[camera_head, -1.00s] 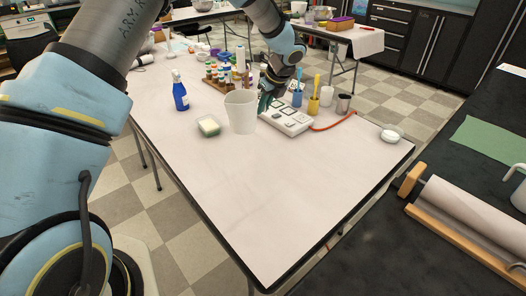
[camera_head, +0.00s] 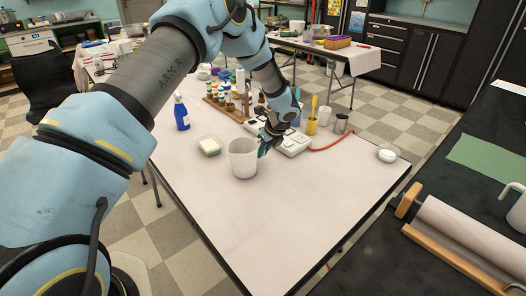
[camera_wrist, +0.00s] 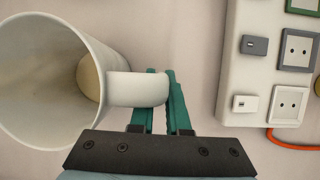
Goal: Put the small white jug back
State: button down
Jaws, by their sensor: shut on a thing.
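The small white jug (camera_head: 242,160) is upright over the near middle of the white-covered table (camera_head: 262,215). I cannot tell whether its base touches the table. My gripper (camera_head: 264,146) is at the jug's right side. In the wrist view the jug (camera_wrist: 45,75) is at the left, its mouth open and its interior empty except for a beige-looking bottom. Its handle (camera_wrist: 135,90) reaches to the green fingers of my gripper (camera_wrist: 162,98), which are shut on it. The fingertips are partly hidden behind the handle.
A soap dish (camera_head: 209,146) stands left of the jug, with a blue bottle (camera_head: 182,115) behind it. A power strip (camera_head: 292,143) with an orange cord lies close on the right. A bottle rack (camera_head: 228,108) stands behind. The table's front is clear.

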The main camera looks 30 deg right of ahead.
jog(key=shift+f, duration=0.15)
jog(key=c, duration=0.9)
grip_release()
jog(key=shift+r, duration=0.3)
jog(key=b+v, duration=0.2)
jog(key=v, duration=0.9)
jog(key=shift+s+r+b, duration=0.2)
jog(key=shift+r+b, duration=0.1)
